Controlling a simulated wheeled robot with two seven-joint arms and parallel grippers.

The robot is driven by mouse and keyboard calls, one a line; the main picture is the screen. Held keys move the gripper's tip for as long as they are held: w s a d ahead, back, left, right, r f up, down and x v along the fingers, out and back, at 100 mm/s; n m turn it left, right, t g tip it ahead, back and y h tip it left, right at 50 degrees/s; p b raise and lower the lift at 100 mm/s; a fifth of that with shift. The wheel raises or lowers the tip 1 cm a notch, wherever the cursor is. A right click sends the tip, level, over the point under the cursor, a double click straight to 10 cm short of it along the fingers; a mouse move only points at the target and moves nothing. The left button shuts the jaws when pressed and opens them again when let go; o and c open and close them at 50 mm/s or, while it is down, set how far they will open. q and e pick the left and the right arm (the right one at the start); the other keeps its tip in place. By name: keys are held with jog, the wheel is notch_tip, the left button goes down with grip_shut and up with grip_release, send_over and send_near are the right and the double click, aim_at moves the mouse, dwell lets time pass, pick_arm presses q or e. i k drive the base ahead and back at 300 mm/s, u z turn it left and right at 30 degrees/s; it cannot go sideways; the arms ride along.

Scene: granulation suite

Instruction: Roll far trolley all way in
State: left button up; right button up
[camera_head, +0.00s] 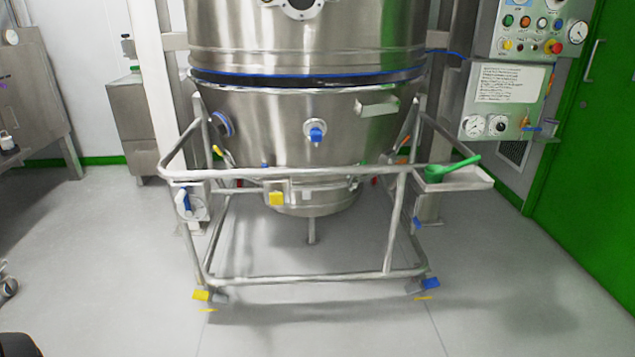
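The trolley (300,276) stands straight ahead, a steel tube frame carrying a tapered steel bowl (265,122). The bowl sits under the large steel vessel (300,40), with a dark gap and a blue seal line between them. The trolley's front push rail (330,172) faces me. A yellow pedal (202,295) is at its lower left foot and a blue pedal (431,284) at its lower right foot. Yellow marks lie on the floor by both feet. Neither of my grippers shows in the head view.
A small tray with a green scoop (455,168) is fixed at the rail's right end. A control panel (530,30) and green door (590,170) are at right. A steel cabinet (130,115) and bench (30,90) stand left. The floor in front is clear.

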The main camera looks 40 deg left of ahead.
aim_at(471, 177)
jog(key=u, duration=0.7)
jog(key=i, duration=0.65)
jog(key=u, duration=0.15)
